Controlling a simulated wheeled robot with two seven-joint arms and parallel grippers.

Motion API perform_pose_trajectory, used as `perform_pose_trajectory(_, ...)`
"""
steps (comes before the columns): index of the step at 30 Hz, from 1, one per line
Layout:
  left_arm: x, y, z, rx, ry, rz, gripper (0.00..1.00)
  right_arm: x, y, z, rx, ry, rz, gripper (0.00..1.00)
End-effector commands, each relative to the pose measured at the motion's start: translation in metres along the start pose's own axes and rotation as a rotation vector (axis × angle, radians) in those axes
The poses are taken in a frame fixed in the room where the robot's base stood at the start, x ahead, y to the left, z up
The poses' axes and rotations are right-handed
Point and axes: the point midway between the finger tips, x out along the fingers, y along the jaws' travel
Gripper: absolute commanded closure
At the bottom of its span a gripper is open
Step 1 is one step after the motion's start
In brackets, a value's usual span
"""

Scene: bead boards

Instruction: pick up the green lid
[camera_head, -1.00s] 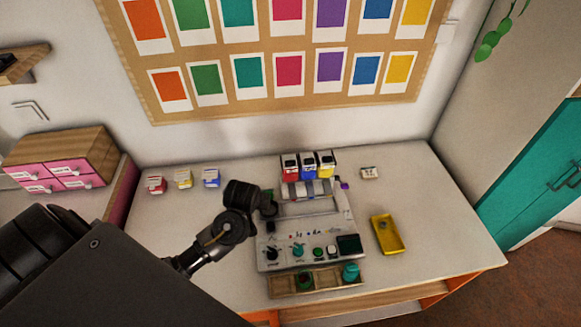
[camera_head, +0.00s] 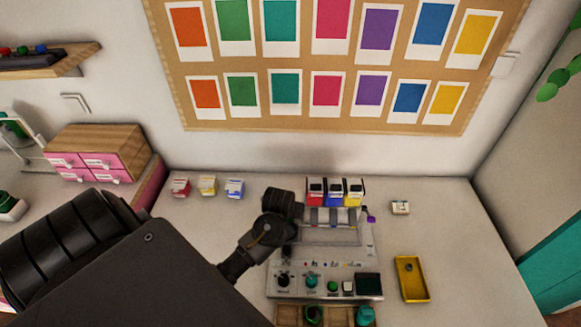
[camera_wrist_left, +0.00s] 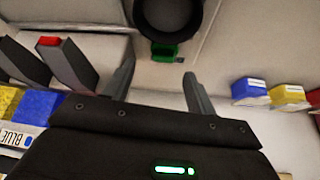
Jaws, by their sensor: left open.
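The left wrist view shows a small green piece (camera_wrist_left: 165,55) under a dark round ring (camera_wrist_left: 168,14), beyond my fingertips. I cannot tell whether it is the green lid. My right gripper is out of view.
Red, blue and yellow boxes (camera_head: 335,193) stand at the machine's back. Three small labelled boxes (camera_head: 207,187) stand at the back left. A yellow tray (camera_head: 412,280) lies to the right, with a small white box (camera_head: 400,207) behind it. The table's right side is mostly clear.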

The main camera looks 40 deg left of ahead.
Motion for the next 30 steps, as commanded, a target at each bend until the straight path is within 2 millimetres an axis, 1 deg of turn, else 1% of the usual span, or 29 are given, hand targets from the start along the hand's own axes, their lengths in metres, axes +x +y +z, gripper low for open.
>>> perform_pose_trajectory(1,0.001,0.000,0.001,0.000,-0.001,-0.001,0.44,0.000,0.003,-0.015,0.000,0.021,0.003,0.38)
perform_pose_trajectory(3,0.006,0.000,0.000,-0.001,-0.002,0.000,0.44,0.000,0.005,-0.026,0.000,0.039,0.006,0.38)
perform_pose_trajectory(4,0.009,0.001,0.000,-0.003,-0.003,0.000,0.44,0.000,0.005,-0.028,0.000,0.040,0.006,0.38)
perform_pose_trajectory(6,0.019,0.002,-0.001,-0.002,-0.003,0.001,0.44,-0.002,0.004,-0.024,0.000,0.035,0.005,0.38)
perform_pose_trajectory(8,0.029,0.002,-0.002,-0.001,-0.004,0.002,0.44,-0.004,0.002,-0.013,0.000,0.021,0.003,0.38)
perform_pose_trajectory(10,0.039,0.001,-0.002,0.000,-0.003,0.000,0.44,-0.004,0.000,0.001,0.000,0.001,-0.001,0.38)
perform_pose_trajectory(12,0.046,0.001,-0.002,0.001,-0.002,0.000,0.44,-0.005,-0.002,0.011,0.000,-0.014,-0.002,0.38)
perform_pose_trajectory(13,0.048,0.000,-0.002,0.000,-0.001,0.000,0.44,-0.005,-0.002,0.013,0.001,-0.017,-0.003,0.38)
perform_pose_trajectory(16,0.051,0.000,-0.001,0.001,0.000,0.000,0.44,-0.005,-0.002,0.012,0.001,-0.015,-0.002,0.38)
perform_pose_trajectory(21,0.051,0.000,-0.001,0.001,0.000,0.000,0.44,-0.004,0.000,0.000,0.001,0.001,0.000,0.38)
perform_pose_trajectory(23,0.051,0.000,-0.001,0.001,0.000,0.000,0.50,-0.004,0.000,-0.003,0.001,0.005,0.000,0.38)
perform_pose_trajectory(30,0.051,0.000,-0.001,0.002,0.000,0.000,0.82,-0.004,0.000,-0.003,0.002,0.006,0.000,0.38)
